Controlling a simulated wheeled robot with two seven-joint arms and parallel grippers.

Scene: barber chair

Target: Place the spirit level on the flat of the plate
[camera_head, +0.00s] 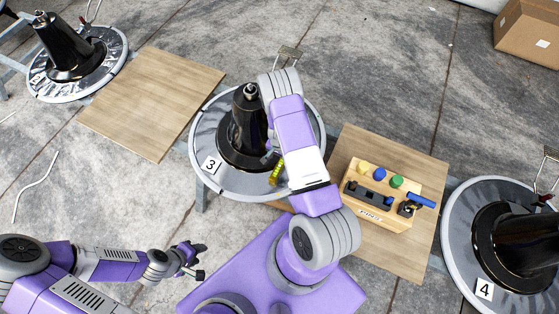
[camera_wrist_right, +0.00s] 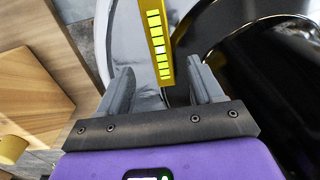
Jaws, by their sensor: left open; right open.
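The spirit level, a yellow bar with bright green segments (camera_wrist_right: 157,42), lies over the grey flat of the round plate marked 3 (camera_head: 232,184). It also shows in the head view (camera_head: 277,172), beside the black cone (camera_head: 247,125) at the plate's front right. My right gripper (camera_wrist_right: 160,75) is open, its fingers on either side of the level's near end, with gaps visible. The arm hides much of this gripper in the head view. The level seems to rest on the plate, but its underside is hidden. My left gripper (camera_head: 197,262) is open and empty at lower left, away from the plate.
A wooden box (camera_head: 375,218) with coloured knobs and tools stands on a wooden board (camera_head: 413,262) right of the plate. Another bare board (camera_head: 150,100) lies left. Similar plates stand at upper left (camera_head: 108,50) and far right (camera_head: 462,275). A cardboard box (camera_head: 528,35) is at upper right.

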